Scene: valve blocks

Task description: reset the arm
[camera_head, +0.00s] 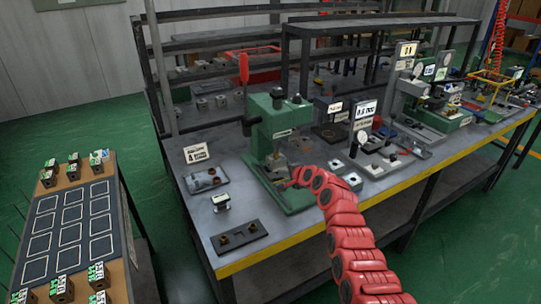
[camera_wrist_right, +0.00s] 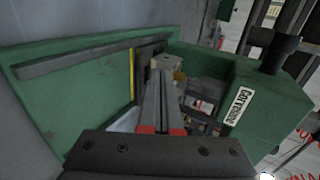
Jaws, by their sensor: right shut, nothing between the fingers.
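My right arm is red and reaches in from the lower right of the head view. My right gripper (camera_head: 287,184) is at the base of the green press (camera_head: 285,122), low in front of its column. In the right wrist view the two grey fingers (camera_wrist_right: 161,82) are together with nothing between them. A small pale metal block (camera_wrist_right: 167,63) sits just beyond the fingertips inside the press (camera_wrist_right: 270,110); I cannot tell if the fingers touch it. My left gripper is not in view.
The press's red-knobbed lever (camera_head: 243,68) stands up at its left. A dark plate with two sockets (camera_head: 238,237) and a small block (camera_head: 221,201) lie on the bench's near left. A side table (camera_head: 66,225) with several blocks stands left. A shelf rack (camera_head: 215,40) is behind.

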